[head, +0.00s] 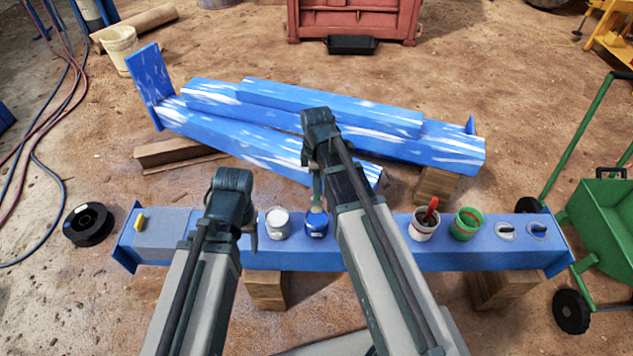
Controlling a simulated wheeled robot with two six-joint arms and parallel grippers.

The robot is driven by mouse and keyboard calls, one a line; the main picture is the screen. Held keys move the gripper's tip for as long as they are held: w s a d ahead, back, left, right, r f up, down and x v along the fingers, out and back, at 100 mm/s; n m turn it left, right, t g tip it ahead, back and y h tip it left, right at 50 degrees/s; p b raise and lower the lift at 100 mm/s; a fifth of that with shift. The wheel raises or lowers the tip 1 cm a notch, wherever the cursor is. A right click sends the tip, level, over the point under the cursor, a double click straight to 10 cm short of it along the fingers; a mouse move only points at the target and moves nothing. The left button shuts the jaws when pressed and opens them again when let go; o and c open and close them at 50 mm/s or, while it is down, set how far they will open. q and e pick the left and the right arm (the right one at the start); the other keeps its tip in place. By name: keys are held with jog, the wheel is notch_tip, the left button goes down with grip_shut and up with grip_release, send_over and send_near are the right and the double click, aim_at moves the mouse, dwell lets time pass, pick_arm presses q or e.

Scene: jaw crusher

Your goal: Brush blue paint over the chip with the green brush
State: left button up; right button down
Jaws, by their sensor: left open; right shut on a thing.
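My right gripper (316,178) points down above the open blue paint can (316,226) on the near blue beam (390,256). It is shut on a slim thing, apparently the green brush, mostly hidden by the gripper; its lower end is at the can's mouth. I cannot tell whether it touches the paint. My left gripper (251,232) is open, low beside the grey-white can (277,224), largely hidden by its own arm. Two pale oval marks (506,231) lie near the beam's right end; I cannot tell whether either is the chip.
A white pot (424,229) with a red-handled brush and a green pot (465,225) stand right of my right arm. White-streaked blue beams (325,103) lie behind. A black spool (89,224) is left.

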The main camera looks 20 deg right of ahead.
jog(key=shift+f+b, duration=2.55)
jog(key=shift+f, duration=0.35)
jog(key=shift+r, duration=0.15)
jog(key=shift+r+p, duration=1.85)
jog(key=shift+p, duration=0.15)
notch_tip(320, 180, up, 5)
jog(key=p, duration=0.5)
